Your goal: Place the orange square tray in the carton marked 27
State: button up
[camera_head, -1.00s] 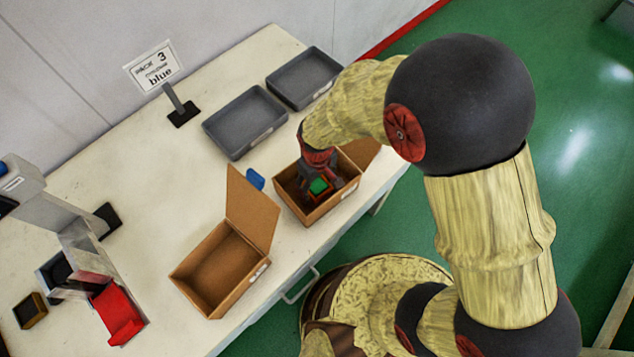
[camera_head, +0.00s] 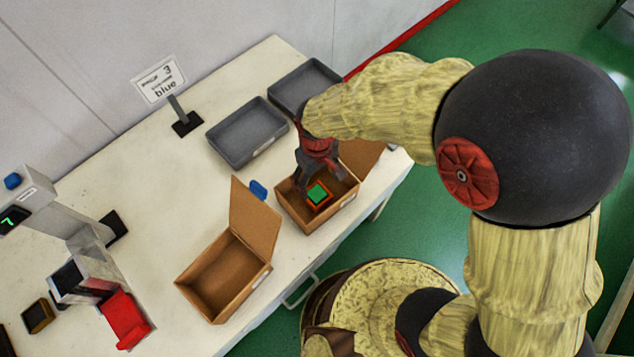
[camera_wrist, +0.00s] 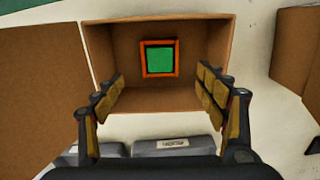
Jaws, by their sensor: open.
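The orange square tray (camera_wrist: 145,71) holds a green block (camera_wrist: 160,59) and lies on the floor of an open cardboard carton (camera_wrist: 100,38). In the head view the same tray (camera_head: 322,206) shows in the right-hand carton (camera_head: 335,214). My gripper (camera_wrist: 165,95) is open, its fingers apart, above the carton and clear of the tray. In the head view my gripper (camera_head: 318,180) hangs over that carton. A second open carton (camera_head: 222,280) to the left is empty. I cannot read the number on either carton.
Two grey trays (camera_head: 247,133) lie behind the cartons. A sign reading "3 blue" (camera_head: 159,78) stands at the back. A small blue object (camera_head: 258,190) lies between the cartons. A machine with a red chute (camera_head: 126,320) stands at the left.

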jog(key=d+r+m+t, duration=0.1)
jog(key=d+r+m, duration=0.1)
jog(key=d+r, duration=0.6)
jog(key=d+r+m+t, duration=0.2)
jog(key=d+r, duration=0.2)
jog(key=r, duration=0.7)
jog(key=s+d+r+m+t, duration=0.2)
jog(key=s+d+r+m, duration=0.3)
jog(key=s+d+r, duration=0.2)
jog(key=d+r, duration=0.2)
jog(key=d, duration=0.1)
jog(key=shift+s+d+r+t, duration=0.25)
jog(key=shift+s+d+t, duration=0.05)
jog(key=shift+d, duration=0.1)
